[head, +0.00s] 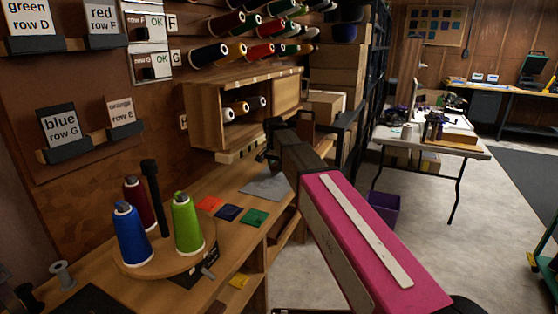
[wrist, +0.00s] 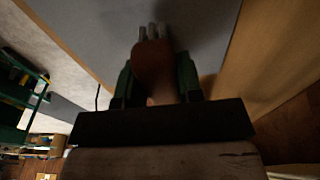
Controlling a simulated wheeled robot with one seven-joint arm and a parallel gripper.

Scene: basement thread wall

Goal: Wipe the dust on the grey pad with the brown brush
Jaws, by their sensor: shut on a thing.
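My gripper (wrist: 155,84) has its two green fingers shut on the brown brush (wrist: 152,62). The brush's pale grey tips (wrist: 151,32) point away over the grey pad (wrist: 90,28) in the wrist view. I cannot tell whether the tips touch the pad. In the head view the grey pad (head: 266,188) lies on the wooden bench at the far end. My gripper (head: 271,158) is dark and small there, just above the pad's back part, and the brush cannot be made out. My arm hides part of the pad's right side. No dust can be made out on the pad.
A round wooden stand (head: 165,262) with blue, red and green spools is nearer. A wooden cubby (head: 240,105) hangs on the wall behind the pad. Open floor lies right of the bench.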

